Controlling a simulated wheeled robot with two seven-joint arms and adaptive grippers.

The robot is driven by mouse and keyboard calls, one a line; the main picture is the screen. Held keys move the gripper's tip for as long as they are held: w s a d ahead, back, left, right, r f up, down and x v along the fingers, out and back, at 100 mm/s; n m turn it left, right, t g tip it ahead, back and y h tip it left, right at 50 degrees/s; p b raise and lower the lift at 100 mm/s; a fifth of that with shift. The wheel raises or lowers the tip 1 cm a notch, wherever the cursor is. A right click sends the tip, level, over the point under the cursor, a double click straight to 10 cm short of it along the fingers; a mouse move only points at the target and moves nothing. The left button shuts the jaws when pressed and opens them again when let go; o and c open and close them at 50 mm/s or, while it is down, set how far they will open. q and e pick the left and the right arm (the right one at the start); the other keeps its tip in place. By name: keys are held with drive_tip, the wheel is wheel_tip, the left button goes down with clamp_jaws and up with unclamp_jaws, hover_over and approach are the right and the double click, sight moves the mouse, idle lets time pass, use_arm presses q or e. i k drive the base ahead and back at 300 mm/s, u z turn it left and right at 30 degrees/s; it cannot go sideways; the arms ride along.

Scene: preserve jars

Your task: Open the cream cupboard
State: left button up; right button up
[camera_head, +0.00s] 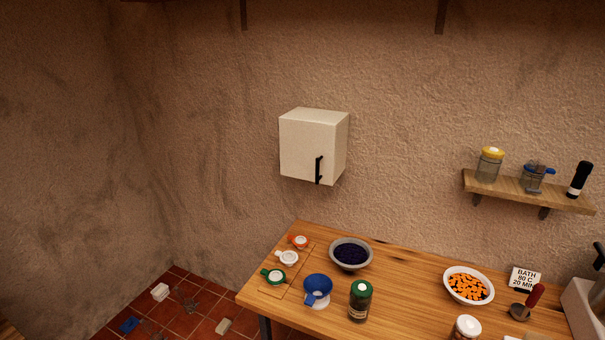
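The cream cupboard (308,145) hangs on the plaster wall, above the back left part of the wooden table. Its door looks shut. A black vertical handle (318,169) sits at the lower right of its front face. Neither of my grippers shows in the head view, so nothing of mine is at the cupboard or its handle.
A wall shelf (520,190) holds jars at right. The space before the cupboard is clear.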

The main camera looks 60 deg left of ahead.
sight(308, 149)
drive_tip(key=k, duration=0.3)
drive_tip(key=u, duration=0.95)
